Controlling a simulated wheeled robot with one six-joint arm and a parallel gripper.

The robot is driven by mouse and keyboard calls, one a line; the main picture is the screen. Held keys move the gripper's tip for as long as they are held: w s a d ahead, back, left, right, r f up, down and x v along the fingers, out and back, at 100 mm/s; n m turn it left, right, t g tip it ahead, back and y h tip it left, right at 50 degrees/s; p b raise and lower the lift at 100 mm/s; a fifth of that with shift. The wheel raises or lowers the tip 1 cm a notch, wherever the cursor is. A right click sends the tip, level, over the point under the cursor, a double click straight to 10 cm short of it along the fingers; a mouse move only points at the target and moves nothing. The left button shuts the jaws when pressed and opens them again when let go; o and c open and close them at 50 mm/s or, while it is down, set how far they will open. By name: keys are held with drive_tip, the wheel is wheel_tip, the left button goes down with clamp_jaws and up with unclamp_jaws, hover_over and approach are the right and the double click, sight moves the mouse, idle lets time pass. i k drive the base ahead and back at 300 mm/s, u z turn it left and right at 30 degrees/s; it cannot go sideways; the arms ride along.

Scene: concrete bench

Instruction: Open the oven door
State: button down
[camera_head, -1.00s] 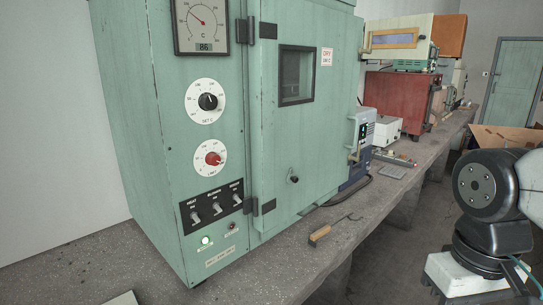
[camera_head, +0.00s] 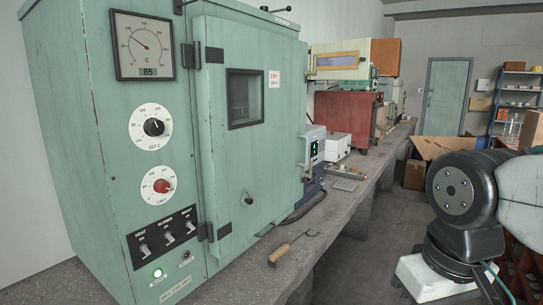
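The oven (camera_head: 95,100) is a large pale green cabinet on the concrete bench at the left. Its door (camera_head: 225,160) has a small dark window (camera_head: 245,97) and looks shut. Dark hinges sit on the door's left edge. A pale upright handle (camera_head: 306,158) stands out at the door's right edge. A small dark knob (camera_head: 248,198) sits low on the door. My arm's black and white links show at the right, apart from the oven. My gripper is not in view.
The oven's control panel has a dial gauge (camera_head: 144,46) and knobs. A wooden-handled hook tool (camera_head: 281,254) lies on the bench (camera_head: 300,256) before the door. A blue-grey instrument (camera_head: 313,160) stands close beyond the handle. Cardboard boxes (camera_head: 415,175) stand on the floor behind my arm.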

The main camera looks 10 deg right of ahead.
sight(264, 154)
drive_tip(key=u, duration=0.1)
drive_tip(key=i, duration=1.1)
drive_tip(key=z, duration=0.4)
